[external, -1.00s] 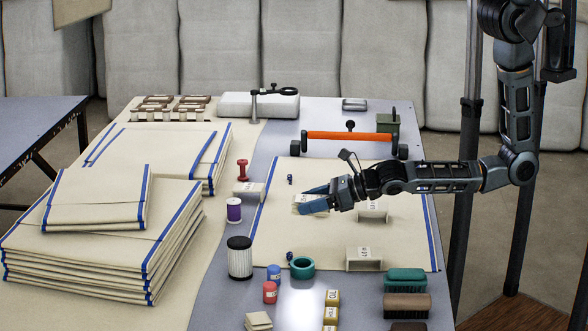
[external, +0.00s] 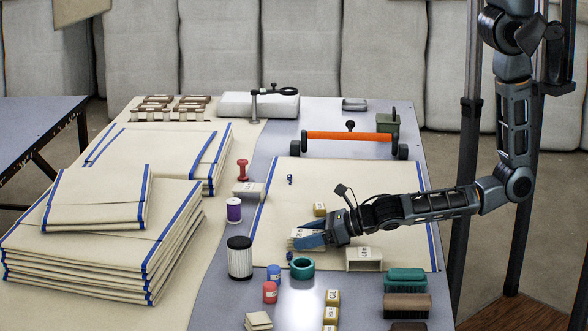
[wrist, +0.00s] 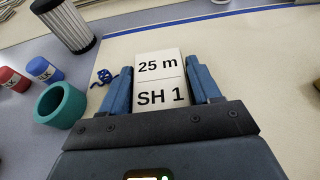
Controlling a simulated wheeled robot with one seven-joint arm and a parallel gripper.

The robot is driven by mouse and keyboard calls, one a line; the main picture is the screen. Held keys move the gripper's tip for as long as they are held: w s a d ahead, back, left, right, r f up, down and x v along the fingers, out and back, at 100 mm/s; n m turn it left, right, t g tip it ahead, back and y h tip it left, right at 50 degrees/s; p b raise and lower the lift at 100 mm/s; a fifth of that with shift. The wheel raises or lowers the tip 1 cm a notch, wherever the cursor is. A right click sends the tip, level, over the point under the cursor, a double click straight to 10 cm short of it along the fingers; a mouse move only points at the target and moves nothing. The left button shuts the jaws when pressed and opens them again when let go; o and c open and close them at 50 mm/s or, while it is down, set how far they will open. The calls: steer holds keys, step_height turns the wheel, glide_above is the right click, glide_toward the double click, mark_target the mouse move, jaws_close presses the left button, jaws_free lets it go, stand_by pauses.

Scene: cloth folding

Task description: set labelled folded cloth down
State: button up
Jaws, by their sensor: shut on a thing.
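My gripper (external: 308,238) is shut on the small labelled folded cloth (external: 296,243), low over the front left part of the large blue-edged cloth sheet (external: 405,245). In the wrist view the labelled folded cloth (wrist: 160,82) lies between the two blue fingers (wrist: 160,90). Its white top reads "25 m" and "SH 1". I cannot tell whether its underside touches the sheet.
A teal ring (external: 302,268) and a small blue knotted item (wrist: 103,77) lie close by. A white ribbed cylinder (external: 240,258) stands to the left. A white labelled stand (external: 364,259) is right of the gripper. The sheet's back part is mostly clear.

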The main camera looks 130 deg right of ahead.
steer(key=shift+f, duration=0.15)
steer(key=o, duration=1.1)
steer(key=shift+c, duration=0.2)
steer(key=shift+r, duration=0.2)
steer(key=v, duration=1.2)
steer(key=shift+s+a+f, duration=0.15)
